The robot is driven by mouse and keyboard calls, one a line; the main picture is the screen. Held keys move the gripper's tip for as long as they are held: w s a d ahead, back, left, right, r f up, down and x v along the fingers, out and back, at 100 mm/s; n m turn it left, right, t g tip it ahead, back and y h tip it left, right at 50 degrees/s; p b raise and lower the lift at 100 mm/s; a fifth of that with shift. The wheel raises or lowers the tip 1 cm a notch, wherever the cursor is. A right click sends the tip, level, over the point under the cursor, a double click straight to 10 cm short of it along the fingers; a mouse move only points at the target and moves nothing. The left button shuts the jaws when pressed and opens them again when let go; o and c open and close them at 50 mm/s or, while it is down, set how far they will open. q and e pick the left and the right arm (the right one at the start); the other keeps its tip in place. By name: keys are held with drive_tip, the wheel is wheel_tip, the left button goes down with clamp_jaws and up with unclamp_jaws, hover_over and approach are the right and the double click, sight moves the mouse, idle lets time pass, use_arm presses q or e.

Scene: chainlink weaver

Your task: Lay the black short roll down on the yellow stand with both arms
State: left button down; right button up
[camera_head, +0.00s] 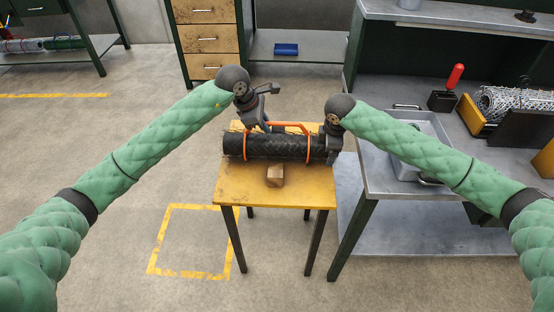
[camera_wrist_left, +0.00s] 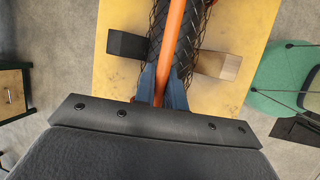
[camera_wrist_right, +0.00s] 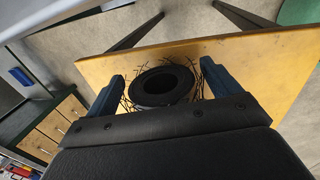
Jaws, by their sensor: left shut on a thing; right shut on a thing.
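The black short roll (camera_head: 262,146), wrapped in wire mesh with orange bands, lies level over the yellow stand (camera_head: 318,192). I cannot tell whether it touches the top. My right gripper (camera_head: 332,146) is shut around the roll's right end, whose dark hollow (camera_wrist_right: 161,86) shows between the fingers.
A grey metal table (camera_head: 376,183) with a metal tray (camera_head: 432,136) stands close to the stand's right side. A drawer cabinet (camera_head: 207,40) and a shelf with a blue box (camera_head: 286,50) are behind. The floor left of the stand is free, with a yellow marked square (camera_head: 158,240).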

use_arm(q)
drive_tip(key=shift+s+f+b, duration=0.2)
drive_tip(key=shift+f+b, duration=0.35)
drive_tip(key=shift+b, duration=0.1)
use_arm(e)
drive_tip(key=shift+s+f, duration=0.2)
drive_tip(key=shift+f, duration=0.4)
use_arm(q)
drive_tip(key=c, duration=1.8)
unclamp_jaws()
use_arm(e)
drive_tip(key=o, duration=1.6)
use_arm(q)
drive_tip(key=o, duration=0.3)
drive_tip(key=shift+w+f, duration=0.1)
use_arm(e)
drive_tip(key=shift+o, duration=0.4)
drive_tip(key=shift+f, duration=0.15)
drive_tip(key=shift+a, duration=0.1)
use_arm(q)
drive_tip(key=shift+o, duration=0.2)
drive_tip(key=v, duration=0.8)
use_arm(e)
drive_tip(key=shift+v, duration=4.2)
drive_tip(key=shift+w, duration=0.2)
